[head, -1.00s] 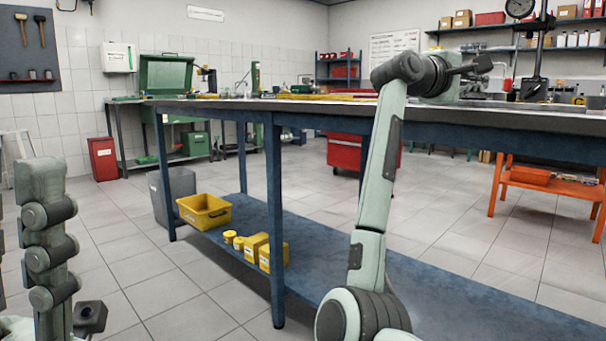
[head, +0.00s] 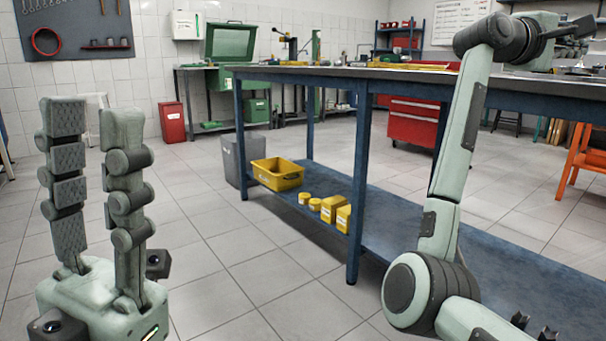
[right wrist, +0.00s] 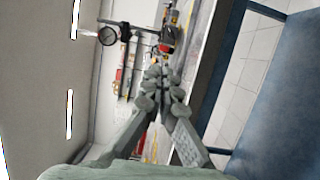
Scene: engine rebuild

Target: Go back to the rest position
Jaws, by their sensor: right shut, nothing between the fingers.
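My left gripper (head: 92,112) stands at the left of the head view, its two fingers pointing up and apart, with nothing between them. It is over the floor, left of the workbench and clear of it. My right arm rises in front of the blue workbench (head: 355,180) at the right of the head view. In the right wrist view my right gripper (right wrist: 160,73) has its fingers together and empty. Beyond its tips are a dial gauge (right wrist: 107,36) and a red and grey device (right wrist: 168,38), apparently beyond the fingers; the exact gap cannot be told.
The workbench's lower shelf holds a yellow bin (head: 277,179) and several small yellow containers. A grey bin (head: 235,160), a red bin (head: 172,122) and a red tool cabinet (head: 412,128) stand farther back. Tiled floor (head: 235,235) is free between my left gripper and the workbench.

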